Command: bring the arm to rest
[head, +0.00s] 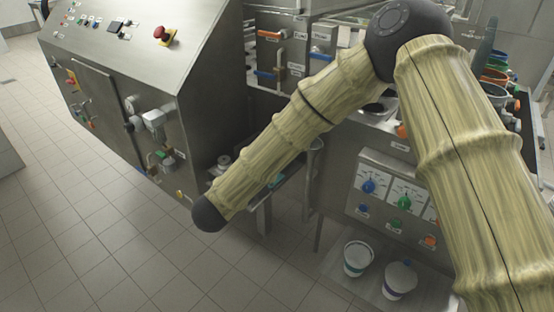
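My arm (450,130) crosses the right half of the head view in a tan, ribbed cover. It rises from the lower right to a dark round joint (408,38) at the top. From there a second link (290,130) slants down to the left and ends in a dark rounded joint (208,213) in front of the machine. My gripper does not show in this view, so its fingers and anything in them cannot be seen.
A steel machine cabinet (110,70) with a red button (160,33) stands at the left. A control panel with knobs (395,197) sits behind my arm. Two white cups (358,257) (399,279) stand low at the bottom. Tiled floor (130,250) is clear at lower left.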

